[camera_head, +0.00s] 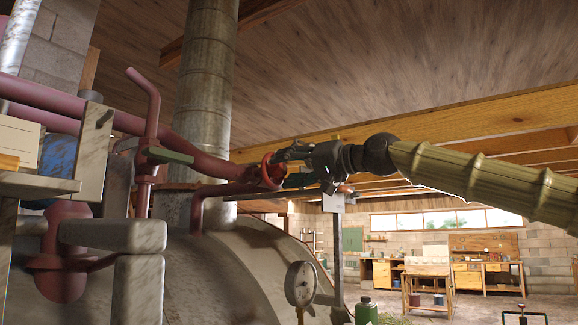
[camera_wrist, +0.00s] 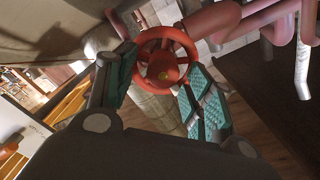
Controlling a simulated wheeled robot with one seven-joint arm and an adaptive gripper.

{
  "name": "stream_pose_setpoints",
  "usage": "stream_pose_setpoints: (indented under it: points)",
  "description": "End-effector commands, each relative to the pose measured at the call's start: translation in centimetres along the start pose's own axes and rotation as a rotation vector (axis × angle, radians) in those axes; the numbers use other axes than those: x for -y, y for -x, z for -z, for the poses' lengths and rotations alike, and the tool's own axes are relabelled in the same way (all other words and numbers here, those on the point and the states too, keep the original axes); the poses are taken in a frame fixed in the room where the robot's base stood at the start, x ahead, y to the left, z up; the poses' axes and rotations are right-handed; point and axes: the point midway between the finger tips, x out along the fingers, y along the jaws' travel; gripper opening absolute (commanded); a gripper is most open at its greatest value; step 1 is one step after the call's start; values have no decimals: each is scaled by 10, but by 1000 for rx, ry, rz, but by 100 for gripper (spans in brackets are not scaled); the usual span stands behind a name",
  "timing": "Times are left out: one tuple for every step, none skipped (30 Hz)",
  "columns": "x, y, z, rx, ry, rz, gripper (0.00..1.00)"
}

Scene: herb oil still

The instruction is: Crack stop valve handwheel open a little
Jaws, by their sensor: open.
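The stop valve handwheel (camera_wrist: 143,50) is a red spoked wheel with a small brass-coloured centre, near the top middle of the wrist view. In the head view the red handwheel (camera_head: 268,170) shows at the end of the dark red pipe, partly covered by my gripper. My gripper (camera_head: 282,168) reaches it from the right. In the wrist view my gripper (camera_wrist: 160,84) is open, with one teal-padded finger at the left of the wheel and the other at its lower right. The fingers lie around the wheel's sides; I cannot tell whether either touches the rim.
Dark red pipes (camera_head: 200,160) run left from the valve. A pressure gauge (camera_head: 300,284) stands below on the rounded grey vessel (camera_head: 225,262). A tall metal flue (camera_head: 206,80) rises behind. A small pipe with a green lever (camera_head: 170,155) stands left. Workbenches are far off right.

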Motion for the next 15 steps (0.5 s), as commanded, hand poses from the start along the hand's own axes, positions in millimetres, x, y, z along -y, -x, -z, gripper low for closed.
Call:
stream_pose_setpoints:
  points:
    - [0, 0, 0, 0, 0, 0, 52]
    - [0, 0, 0, 0, 0, 0, 52]
    - [0, 0, 0, 0, 0, 0, 52]
    - [0, 0, 0, 0, 0, 0, 52]
    - [0, 0, 0, 0, 0, 0, 52]
    - [0, 0, 0, 0, 0, 0, 52]
    - [0, 0, 0, 0, 0, 0, 52]
    - [0, 0, 0, 0, 0, 0, 47]
    - [0, 0, 0, 0, 0, 0, 40]
    - [0, 0, 0, 0, 0, 0, 34]
    - [0, 0, 0, 0, 0, 0, 29]
    - [0, 0, 0, 0, 0, 0, 22]
    - [0, 0, 0, 0, 0, 0, 16]
    - [0, 0, 0, 0, 0, 0, 11]
    - [0, 0, 0, 0, 0, 0, 7]
